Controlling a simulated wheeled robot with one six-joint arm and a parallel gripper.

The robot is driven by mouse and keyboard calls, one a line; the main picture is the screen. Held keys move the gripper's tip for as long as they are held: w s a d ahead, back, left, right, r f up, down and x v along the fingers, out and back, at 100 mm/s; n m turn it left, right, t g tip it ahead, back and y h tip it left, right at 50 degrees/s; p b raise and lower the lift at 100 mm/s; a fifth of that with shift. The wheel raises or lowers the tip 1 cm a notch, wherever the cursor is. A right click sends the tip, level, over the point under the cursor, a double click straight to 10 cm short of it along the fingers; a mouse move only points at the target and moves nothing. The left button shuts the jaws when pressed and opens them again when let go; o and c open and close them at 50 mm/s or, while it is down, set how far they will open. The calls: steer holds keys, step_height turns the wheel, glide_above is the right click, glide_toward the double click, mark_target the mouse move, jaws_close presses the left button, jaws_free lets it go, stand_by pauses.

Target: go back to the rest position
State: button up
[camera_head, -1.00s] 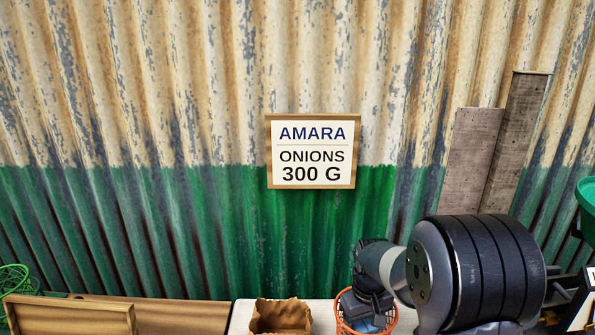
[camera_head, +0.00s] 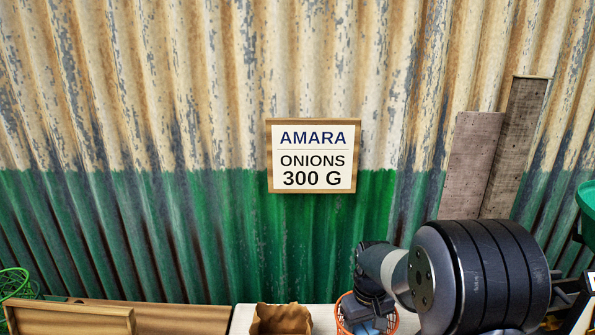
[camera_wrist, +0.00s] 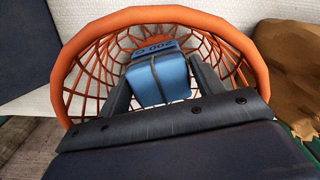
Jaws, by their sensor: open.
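My gripper (camera_wrist: 160,78) is open in the wrist view, with one finger on each side of a blue block (camera_wrist: 158,80). The block has dark bands over it and an upside-down label that seems to read 200 G. It sits inside an orange wire basket (camera_wrist: 262,72), and the fingers reach in over the rim. I cannot tell whether they touch the block. In the head view my arm reaches down to the basket (camera_head: 394,326) at the bottom edge, and the fingertips are hidden there.
A brown paper bag (camera_head: 281,320) stands left of the basket on a pale surface (camera_head: 240,320). A wooden crate (camera_head: 70,320) is at the lower left. A corrugated wall behind bears a sign (camera_head: 313,156) reading AMARA, ONIONS 300 G. A green pan (camera_head: 587,197) is at the right edge.

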step_height(320, 180, up, 12)
steer(key=f+p, duration=0.1)
steer(key=p, duration=0.1)
step_height(320, 180, down, 12)
steer(key=shift+r+b, duration=0.25)
steer(key=shift+b, duration=1)
steer(key=shift+w+r, duration=0.15)
step_height(320, 180, up, 10)
steer(key=shift+r+p, duration=0.1)
steer(key=shift+p, duration=1)
step_height(320, 180, up, 8)
steer(key=w+m+p, duration=0.2)
steer(key=m+p, duration=0.1)
steer(key=p, duration=1.7)
steer(key=shift+w+r+p, duration=0.25)
steer(key=shift+w+p, duration=0.1)
steer(key=shift+r+m+p, duration=0.1)
steer(key=shift+m+p, duration=0.2)
steer(key=shift+p, duration=0.15)
